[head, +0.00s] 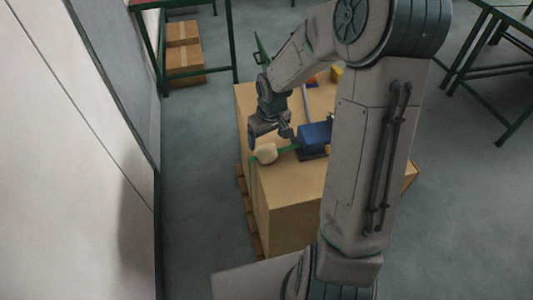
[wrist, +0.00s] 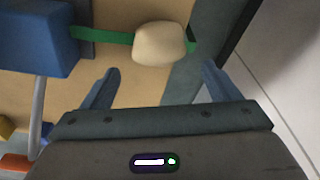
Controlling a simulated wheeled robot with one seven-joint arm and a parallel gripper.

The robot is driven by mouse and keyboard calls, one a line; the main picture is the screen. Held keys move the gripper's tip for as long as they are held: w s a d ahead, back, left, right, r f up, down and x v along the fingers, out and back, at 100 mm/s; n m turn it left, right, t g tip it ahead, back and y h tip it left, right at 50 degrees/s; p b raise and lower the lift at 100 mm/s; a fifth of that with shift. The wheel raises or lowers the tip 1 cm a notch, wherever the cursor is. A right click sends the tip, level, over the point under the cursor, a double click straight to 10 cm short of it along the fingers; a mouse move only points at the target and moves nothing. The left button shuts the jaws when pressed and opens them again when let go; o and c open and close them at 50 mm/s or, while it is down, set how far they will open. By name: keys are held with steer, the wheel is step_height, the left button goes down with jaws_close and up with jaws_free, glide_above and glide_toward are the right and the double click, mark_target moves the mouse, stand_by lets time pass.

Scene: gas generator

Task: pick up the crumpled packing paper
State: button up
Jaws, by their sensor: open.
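The crumpled packing paper (head: 266,153) is a small, pale beige, rounded lump near the left edge of the cardboard box top (head: 285,180). In the wrist view the paper (wrist: 159,44) lies beyond the fingertips, roughly centred between them, over a green strap. My gripper (head: 270,137) is above the box, just behind the paper in the head view. In the wrist view my gripper (wrist: 160,75) has its two fingers spread wide with nothing between them. The paper is not touched by the fingers in the wrist view.
A blue block-like object (head: 314,137) stands right of the paper, and shows in the wrist view (wrist: 38,38). A green strap (wrist: 105,36) runs from it to the paper. Small orange and yellow items (head: 336,74) lie farther back. A pale wall (head: 90,150) stands at left.

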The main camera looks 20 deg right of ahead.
mark_target(267, 148)
steer(key=f, duration=0.3)
steer(key=shift+w, duration=0.2)
steer(key=shift+w+f, duration=0.1)
steer(key=shift+f, duration=2.5)
steer(key=c, duration=1.1)
